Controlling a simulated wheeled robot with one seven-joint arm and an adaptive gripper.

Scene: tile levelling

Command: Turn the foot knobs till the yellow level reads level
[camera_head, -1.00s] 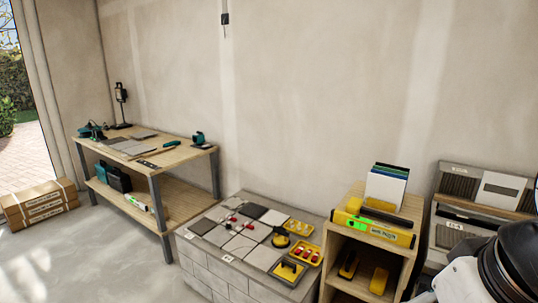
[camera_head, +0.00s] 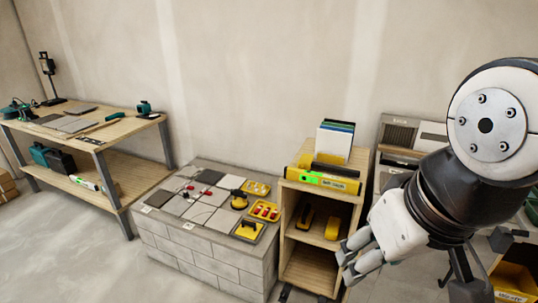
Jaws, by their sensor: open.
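A yellow level (camera_head: 322,180) with a bright green vial window lies on top of the wooden shelf unit; its reading is too small to make out. Grey and white tiles (camera_head: 170,203) cover the top of the low block plinth (camera_head: 220,266). Small red pieces sit among the tiles, and more lie in a yellow tray (camera_head: 264,211). I cannot tell whether any of them is a foot knob. My gripper (camera_head: 345,265) is at the right, in front of the shelf unit's right side, apart from the level and the tiles. It is open and empty.
The wooden shelf unit (camera_head: 307,262) stands right of the plinth, with cards upright on top. A workbench (camera_head: 140,131) with tools stands at the left. A yellow bin (camera_head: 515,283) is at the lower right. The floor at front left is clear.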

